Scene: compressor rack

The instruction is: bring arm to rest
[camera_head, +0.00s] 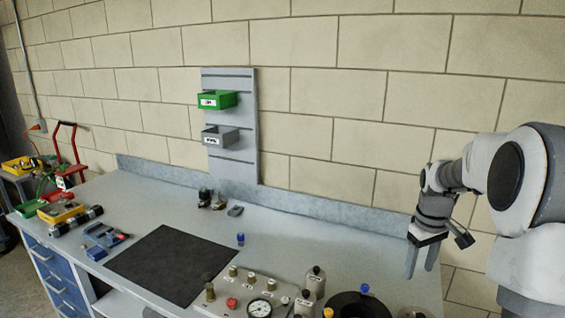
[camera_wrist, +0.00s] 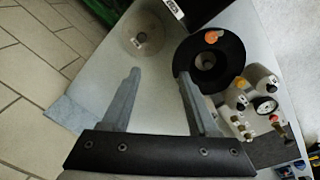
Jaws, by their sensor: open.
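My gripper (camera_head: 422,262) is at the right of the head view, hanging from my white arm with its fingers pointing down. It is above the right end of the grey workbench (camera_head: 290,240). In the wrist view my gripper (camera_wrist: 160,95) shows two grey fingers spread apart with nothing between them. Below and beyond the fingers are the bench top and a black round holder (camera_wrist: 183,55). The gripper touches nothing that I can see.
Green (camera_head: 217,99) and grey (camera_head: 220,136) bins hang on a wall rack. Tools lie at the far left.

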